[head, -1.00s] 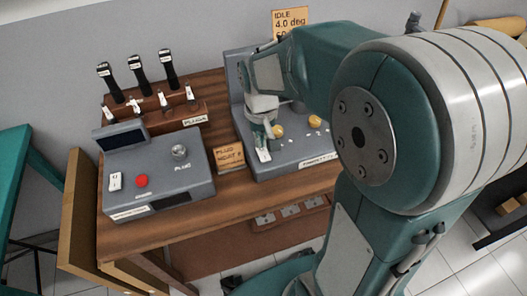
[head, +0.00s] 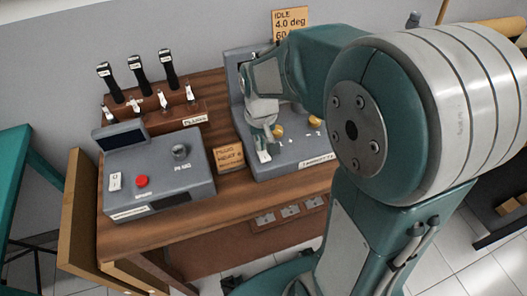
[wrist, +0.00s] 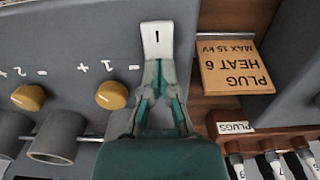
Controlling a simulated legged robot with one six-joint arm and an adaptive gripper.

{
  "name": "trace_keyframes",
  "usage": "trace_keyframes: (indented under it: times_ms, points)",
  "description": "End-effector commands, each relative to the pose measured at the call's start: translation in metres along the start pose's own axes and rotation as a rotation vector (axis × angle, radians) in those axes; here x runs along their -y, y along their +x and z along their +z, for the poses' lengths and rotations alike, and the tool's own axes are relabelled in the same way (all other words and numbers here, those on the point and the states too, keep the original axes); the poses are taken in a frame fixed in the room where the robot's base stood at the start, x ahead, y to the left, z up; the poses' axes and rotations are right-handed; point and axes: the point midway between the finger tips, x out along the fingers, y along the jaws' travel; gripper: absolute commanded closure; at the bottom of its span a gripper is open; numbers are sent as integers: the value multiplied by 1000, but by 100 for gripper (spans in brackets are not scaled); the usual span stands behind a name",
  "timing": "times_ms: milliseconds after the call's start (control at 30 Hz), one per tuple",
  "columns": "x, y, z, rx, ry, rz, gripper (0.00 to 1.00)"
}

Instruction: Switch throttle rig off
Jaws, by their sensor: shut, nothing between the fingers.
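The throttle rig (head: 290,165) is a grey unit with a front label, on the right part of the wooden bench. Its white rocker switch (head: 264,156) is at the front left of the rig. In the wrist view the switch (wrist: 156,38) shows a dark line mark at its far end. My gripper (head: 261,139) is shut and empty, pointing down just behind the switch. In the wrist view its fingertips (wrist: 160,66) overlap the near end of the switch. I cannot tell whether they touch it. Brass knobs (wrist: 112,95) sit beside the fingers.
A grey plug tester (head: 160,200) with a red button and its own white switch (head: 115,180) stands left. A wooden "PLUG HEAT 6" sign (head: 229,158) stands between the units. A plug rack (head: 190,108) is behind. An IDLE sign (head: 291,22) stands at the back.

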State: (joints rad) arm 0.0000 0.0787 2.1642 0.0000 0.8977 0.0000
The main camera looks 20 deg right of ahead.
Motion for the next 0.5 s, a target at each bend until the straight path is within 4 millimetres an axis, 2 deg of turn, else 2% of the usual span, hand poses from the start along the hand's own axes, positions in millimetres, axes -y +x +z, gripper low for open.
trace_keyframes:
  times_ms: [233,500]
  points:
    - [0,2,0,1,0,0,100]
    - [0,-16,0,-1,0,0,100]
